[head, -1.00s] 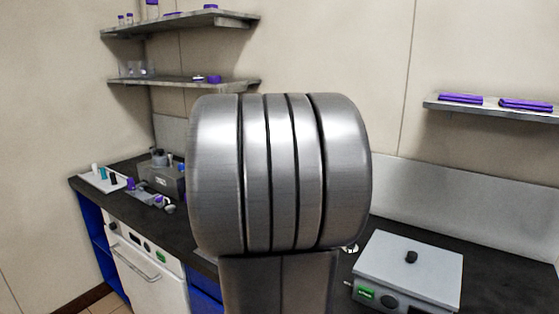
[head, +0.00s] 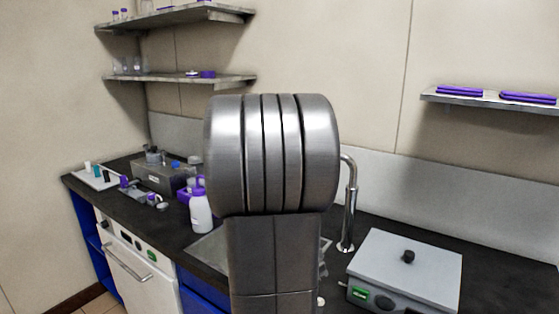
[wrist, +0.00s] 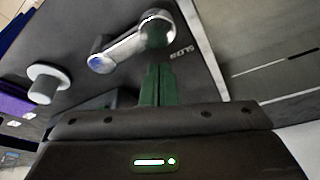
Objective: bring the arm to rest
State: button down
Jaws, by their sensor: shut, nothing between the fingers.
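My gripper (wrist: 157,84) shows in the wrist view, with its two dark green fingers together and nothing between them. A shiny elbow-shaped metal part (wrist: 135,43) lies beyond the fingertips in that view; I cannot tell whether they touch. My grey arm link stands upright in the middle of the head view, hiding part of the counter. I cannot make out the gripper in the head view.
The dark counter (head: 385,236) holds a white bottle (head: 201,212), a chrome tap (head: 349,205), a grey lidded box (head: 405,268), a white tray (head: 97,177) and a grey device (head: 158,176). Shelves (head: 215,79) hang above. A white knob (wrist: 47,83) shows in the wrist view.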

jog(key=m+p, duration=0.1)
jog(key=d+m+g+p, duration=0.1)
jog(key=m, duration=0.1)
jog(key=d+m+p, duration=0.1)
jog(key=m+p, duration=0.1)
jog(key=shift+d+r+g+h, duration=0.25)
jog(key=shift+g+h, duration=0.05)
jog(key=shift+g, duration=0.1)
jog(key=m+p, duration=0.1)
jog(key=d+m+p, duration=0.1)
jog(key=p, duration=0.1)
jog(key=shift+s+d+m+g, duration=0.1)
jog(key=shift+s+m+g, duration=0.15)
jog(key=shift+m+g, duration=0.15)
jog(key=shift+s+d+f+m+p, duration=0.2)
jog(key=shift+d+f+m+p, duration=0.1)
jog(key=shift+m+p, duration=0.55)
jog(key=shift+r+g, duration=0.1)
jog(key=shift+g, duration=0.2)
